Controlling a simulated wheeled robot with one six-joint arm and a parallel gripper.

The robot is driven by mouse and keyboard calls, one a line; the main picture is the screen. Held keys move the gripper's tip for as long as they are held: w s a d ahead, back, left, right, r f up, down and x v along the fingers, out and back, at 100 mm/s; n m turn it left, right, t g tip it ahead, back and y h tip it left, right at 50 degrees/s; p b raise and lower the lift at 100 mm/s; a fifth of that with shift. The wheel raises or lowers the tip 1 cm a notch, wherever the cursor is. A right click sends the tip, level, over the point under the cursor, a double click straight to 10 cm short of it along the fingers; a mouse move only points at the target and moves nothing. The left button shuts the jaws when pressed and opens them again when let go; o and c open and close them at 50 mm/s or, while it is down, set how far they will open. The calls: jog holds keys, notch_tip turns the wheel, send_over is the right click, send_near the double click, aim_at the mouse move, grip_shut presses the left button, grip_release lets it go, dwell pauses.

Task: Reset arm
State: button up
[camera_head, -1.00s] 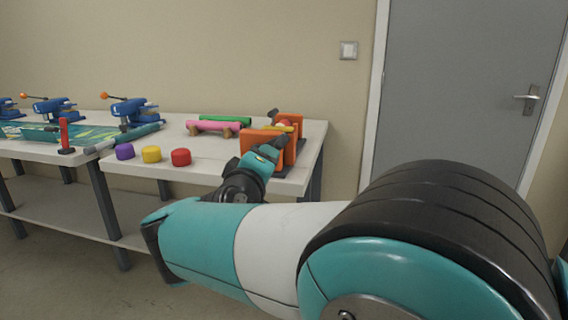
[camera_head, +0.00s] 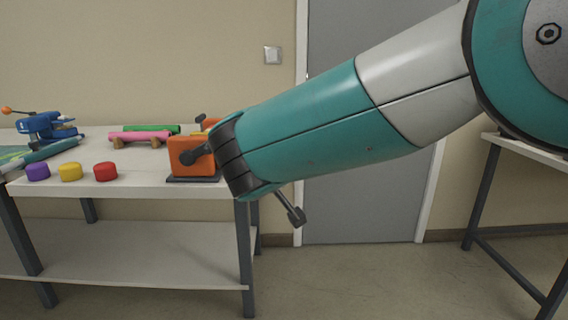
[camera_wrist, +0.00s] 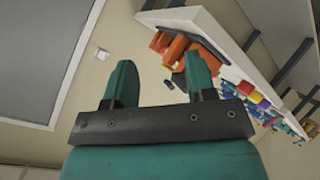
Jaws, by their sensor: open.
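My gripper (camera_wrist: 160,85) shows in the wrist view with its two teal fingers spread apart and nothing between them. The wrist view is strongly tilted; the table with the orange device (camera_wrist: 178,48) lies beyond the right finger. In the head view my teal and white arm reaches from the upper right down to the middle, in front of the table's right end. My gripper cannot be made out in the head view.
The white workbench (camera_head: 110,188) holds purple, yellow and red (camera_head: 105,171) round pieces, an orange device (camera_head: 190,160), a pink roll (camera_head: 138,137) and a blue clamp-like tool (camera_head: 45,127). A grey door (camera_head: 365,215) stands behind my arm. Another table (camera_head: 530,146) stands at the right.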

jog(key=s+d+f+m+g+y, duration=0.1)
jog(key=s+d+f+m+g, duration=0.15)
jog(key=s+d+g, duration=0.75)
jog(key=s+d+g+y, duration=0.1)
jog(key=s+d, duration=0.3)
jog(key=s, duration=0.3)
jog(key=s+d+f+m, duration=0.1)
jog(key=s+d, duration=0.3)
jog(key=s, duration=0.4)
jog(key=s+d+g+y, duration=0.1)
jog(key=s+d, duration=0.3)
jog(key=s, duration=0.3)
notch_tip(320, 180, up, 19)
jog(key=p, duration=1.9)
jog(key=shift+w+a, duration=0.3)
jog(key=shift+w, duration=0.1)
